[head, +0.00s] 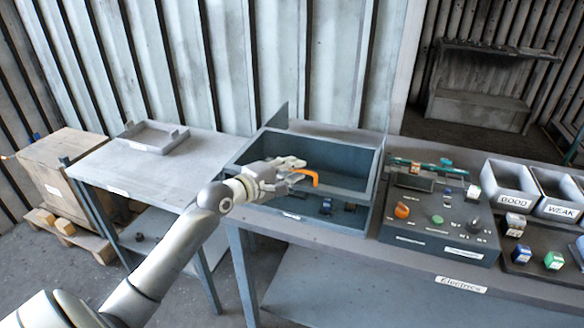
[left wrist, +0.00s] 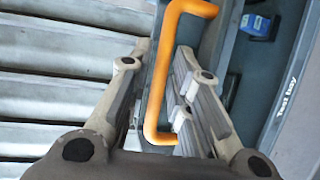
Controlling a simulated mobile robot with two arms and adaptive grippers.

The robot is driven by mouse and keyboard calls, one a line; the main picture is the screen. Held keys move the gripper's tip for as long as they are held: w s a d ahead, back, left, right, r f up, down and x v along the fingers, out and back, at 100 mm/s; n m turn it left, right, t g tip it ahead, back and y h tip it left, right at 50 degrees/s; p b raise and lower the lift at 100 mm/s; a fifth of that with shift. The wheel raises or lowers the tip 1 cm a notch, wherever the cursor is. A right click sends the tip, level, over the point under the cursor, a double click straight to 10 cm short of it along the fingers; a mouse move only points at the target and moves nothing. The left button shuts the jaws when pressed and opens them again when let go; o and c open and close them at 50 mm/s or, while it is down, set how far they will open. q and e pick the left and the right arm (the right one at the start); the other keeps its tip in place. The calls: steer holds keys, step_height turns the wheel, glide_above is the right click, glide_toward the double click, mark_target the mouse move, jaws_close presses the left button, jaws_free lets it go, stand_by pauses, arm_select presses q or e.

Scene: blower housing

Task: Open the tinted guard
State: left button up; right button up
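Small blue parts (head: 326,206) show dimly low inside the bay. An orange bar handle (head: 312,177) stands at the guard; it also shows large in the left wrist view (left wrist: 162,85). My left gripper (head: 298,170) is at the handle. In the left wrist view its two fingers (left wrist: 158,72) are apart, one on each side of the handle's long bar, without a clear grip. My right gripper is not in view.
A control box (head: 440,222) with knobs stands right of the bay. Beyond it are grey bins marked GOOD (head: 511,181) and WEAK (head: 560,194). A side table with a shallow tray (head: 152,136) is at left. A corrugated wall stands close behind.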

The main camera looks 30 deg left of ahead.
arm_select(q)
steer(key=shift+w, duration=0.25)
jaws_close()
